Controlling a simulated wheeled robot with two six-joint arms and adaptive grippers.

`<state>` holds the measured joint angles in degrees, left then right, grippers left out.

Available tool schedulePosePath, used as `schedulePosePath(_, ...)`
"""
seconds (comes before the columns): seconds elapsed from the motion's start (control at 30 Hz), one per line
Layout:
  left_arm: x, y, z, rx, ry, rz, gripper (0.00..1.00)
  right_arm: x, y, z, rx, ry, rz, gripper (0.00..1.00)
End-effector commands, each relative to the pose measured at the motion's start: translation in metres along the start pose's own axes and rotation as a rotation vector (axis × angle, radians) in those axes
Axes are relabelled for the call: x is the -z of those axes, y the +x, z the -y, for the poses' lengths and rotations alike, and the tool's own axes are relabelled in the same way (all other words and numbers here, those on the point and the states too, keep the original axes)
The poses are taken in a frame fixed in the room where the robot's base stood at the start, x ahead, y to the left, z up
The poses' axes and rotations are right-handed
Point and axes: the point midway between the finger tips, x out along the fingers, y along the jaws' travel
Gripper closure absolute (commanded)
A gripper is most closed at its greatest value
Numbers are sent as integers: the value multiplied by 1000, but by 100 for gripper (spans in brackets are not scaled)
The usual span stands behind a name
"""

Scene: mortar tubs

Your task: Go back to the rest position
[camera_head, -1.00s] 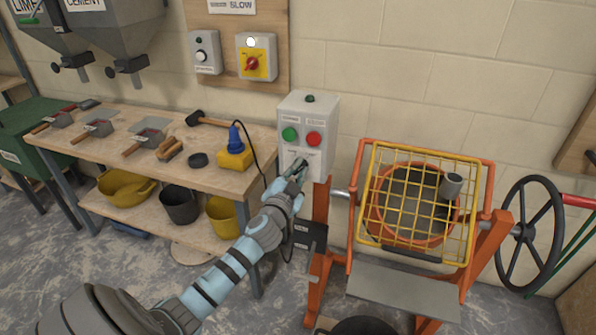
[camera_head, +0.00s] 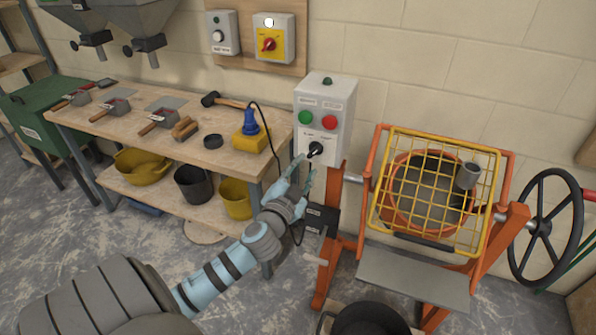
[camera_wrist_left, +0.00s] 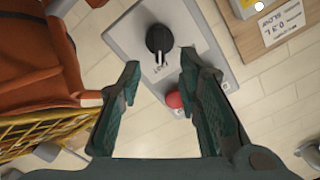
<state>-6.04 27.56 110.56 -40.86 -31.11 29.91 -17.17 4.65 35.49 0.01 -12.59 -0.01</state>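My left gripper (camera_head: 298,174) is open and empty, just below and left of the black knob on the control box in the head view. The left wrist view shows its two fingers (camera_wrist_left: 158,95) spread apart, with the black knob (camera_wrist_left: 160,40) beyond them and not touched. The grey control box (camera_head: 325,108) has a green button (camera_head: 306,118), a red button (camera_head: 330,122) and the black knob (camera_head: 316,148) on its front. My right gripper is not in either view.
The orange mixer (camera_head: 425,195) with its yellow grid guard stands to the right, with a black handwheel (camera_head: 545,228). A wooden bench (camera_head: 180,145) with trowels, a hammer and a yellow socket box is at left. A dark tub (camera_head: 370,319) stands on the floor below.

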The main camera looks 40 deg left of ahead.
Motion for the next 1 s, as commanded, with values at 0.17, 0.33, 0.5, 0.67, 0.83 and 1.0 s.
schedulePosePath(0.17, -1, -39, 0, -2, 1, 2, 68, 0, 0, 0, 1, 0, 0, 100)
schedulePosePath(0.33, 0, -49, 0, 0, -1, 0, 68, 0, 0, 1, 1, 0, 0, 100)
schedulePosePath(0.5, 0, -48, 0, 1, -1, 0, 68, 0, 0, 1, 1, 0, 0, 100)
schedulePosePath(0.67, 0, -48, 0, 0, 0, 0, 68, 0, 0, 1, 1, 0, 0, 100)
schedulePosePath(0.83, 0, -48, 0, -1, 22, -2, 68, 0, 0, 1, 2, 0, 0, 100)
schedulePosePath(1.0, -59, -43, -35, -126, 125, 101, 68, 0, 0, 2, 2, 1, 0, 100)
